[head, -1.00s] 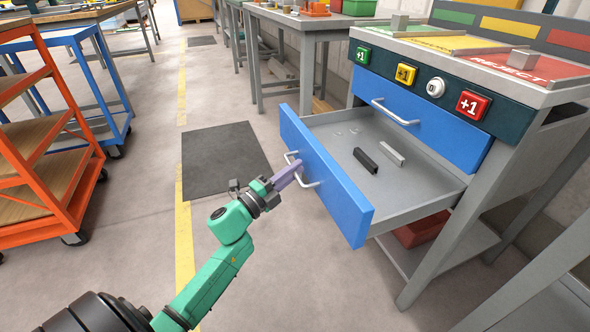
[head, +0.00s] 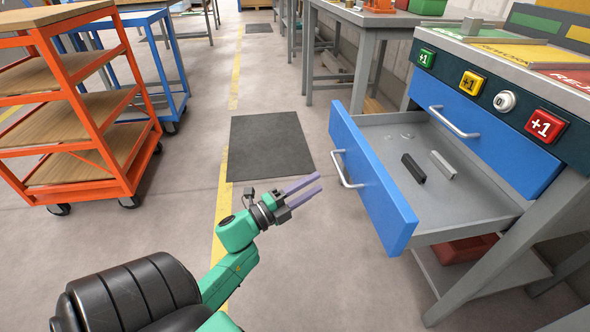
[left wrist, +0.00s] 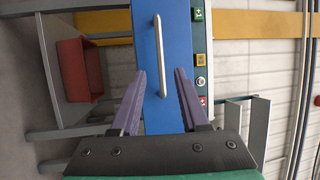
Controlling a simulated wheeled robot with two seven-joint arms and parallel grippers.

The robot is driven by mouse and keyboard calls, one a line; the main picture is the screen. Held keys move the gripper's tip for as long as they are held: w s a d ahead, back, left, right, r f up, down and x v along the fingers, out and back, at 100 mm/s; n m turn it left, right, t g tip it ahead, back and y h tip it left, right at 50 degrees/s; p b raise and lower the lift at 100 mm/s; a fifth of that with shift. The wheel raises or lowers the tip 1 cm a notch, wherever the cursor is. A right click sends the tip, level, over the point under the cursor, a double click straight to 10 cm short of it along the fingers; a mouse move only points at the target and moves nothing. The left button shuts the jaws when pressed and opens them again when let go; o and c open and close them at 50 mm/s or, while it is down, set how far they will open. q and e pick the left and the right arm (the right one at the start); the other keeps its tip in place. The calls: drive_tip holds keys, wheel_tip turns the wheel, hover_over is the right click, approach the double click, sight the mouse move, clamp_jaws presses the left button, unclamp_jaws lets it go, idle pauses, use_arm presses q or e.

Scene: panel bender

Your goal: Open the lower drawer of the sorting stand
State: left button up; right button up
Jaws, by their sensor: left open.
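The lower drawer (head: 372,178) of the sorting stand (head: 560,215) is pulled out, with its blue front well clear of the stand. Its silver handle (head: 346,170) is on the front face. My left gripper (head: 304,190) is open and empty, a short way in front of the handle and to its left in the head view. In the left wrist view a blue front (left wrist: 165,65) with its silver handle (left wrist: 158,55) shows beyond the two purple fingers (left wrist: 160,98), apart from them. The upper drawer (head: 485,137) is shut. My right gripper is not in view.
A black block (head: 413,168) and a grey block (head: 443,165) lie in the open drawer. A red bin (head: 466,249) sits on the shelf below. An orange cart (head: 128,150) stands at the left. The floor between, with a dark mat (head: 268,147), is clear.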

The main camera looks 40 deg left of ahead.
use_arm(q)
drive_tip(key=v, duration=0.5)
drive_tip(key=shift+s+a, duration=0.1)
drive_tip(key=shift+s, duration=0.2)
